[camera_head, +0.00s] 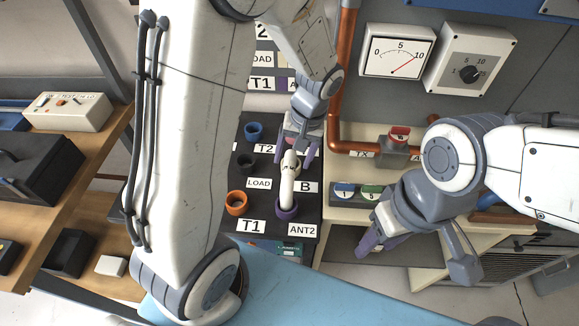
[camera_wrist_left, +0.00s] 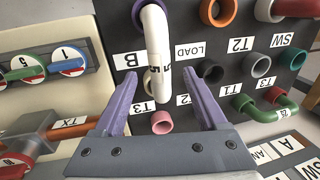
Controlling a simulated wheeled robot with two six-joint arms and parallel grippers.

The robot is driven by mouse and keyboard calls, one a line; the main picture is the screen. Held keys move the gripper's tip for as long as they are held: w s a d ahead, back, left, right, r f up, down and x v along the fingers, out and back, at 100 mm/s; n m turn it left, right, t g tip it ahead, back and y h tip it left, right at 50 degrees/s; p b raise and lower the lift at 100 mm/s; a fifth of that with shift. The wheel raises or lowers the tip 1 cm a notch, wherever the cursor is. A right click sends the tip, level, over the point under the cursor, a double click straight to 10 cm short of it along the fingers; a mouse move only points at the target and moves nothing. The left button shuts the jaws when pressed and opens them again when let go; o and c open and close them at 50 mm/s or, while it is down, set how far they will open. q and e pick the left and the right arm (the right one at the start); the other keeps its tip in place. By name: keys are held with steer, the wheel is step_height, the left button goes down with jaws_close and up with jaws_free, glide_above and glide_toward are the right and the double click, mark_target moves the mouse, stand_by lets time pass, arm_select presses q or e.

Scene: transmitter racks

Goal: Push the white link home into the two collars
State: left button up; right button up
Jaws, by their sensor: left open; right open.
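The white link (camera_head: 288,184) is a bent pipe on the dark panel (camera_head: 264,196). One end is at the purple collar (camera_head: 287,211), which also shows at the top of the left wrist view (camera_wrist_left: 141,14). I cannot tell how deep that end sits. The link's other end (camera_wrist_left: 158,88) covers its collar, so I cannot tell whether it is seated. My left gripper (camera_head: 296,152) is open at the far end of the link. In the left wrist view its two purple fingers (camera_wrist_left: 162,78) stand either side of the link, with gaps. My right gripper (camera_head: 415,256) is open and empty, away from the panel.
Other collars on the panel are empty: orange (camera_head: 237,203), blue (camera_head: 254,131) and pink (camera_wrist_left: 162,122). A green link (camera_wrist_left: 284,108) sits nearby. A copper pipe (camera_head: 337,110) runs beside the panel. Blue and green knobs (camera_head: 357,191) lie to the right.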

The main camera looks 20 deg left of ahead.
arm_select(q)
steer(key=shift+w+d+r, duration=0.1)
steer(key=shift+d+r, duration=0.1)
steer(key=shift+r, duration=0.9)
steer(key=shift+d+r, duration=0.2)
steer(key=shift+r, duration=0.9)
steer(key=s+d+r+m+h, duration=0.1)
steer(key=s+d+r+m, duration=0.1)
steer(key=s+d+m, duration=0.3)
steer(key=s+d+r+m+h, duration=0.2)
steer(key=s+d+m, duration=0.3)
steer(key=s, duration=0.8)
steer(key=shift+s+d+r+m+t, duration=0.15)
steer(key=shift+s+d+m+t, duration=0.15)
steer(key=shift+s, duration=0.05)
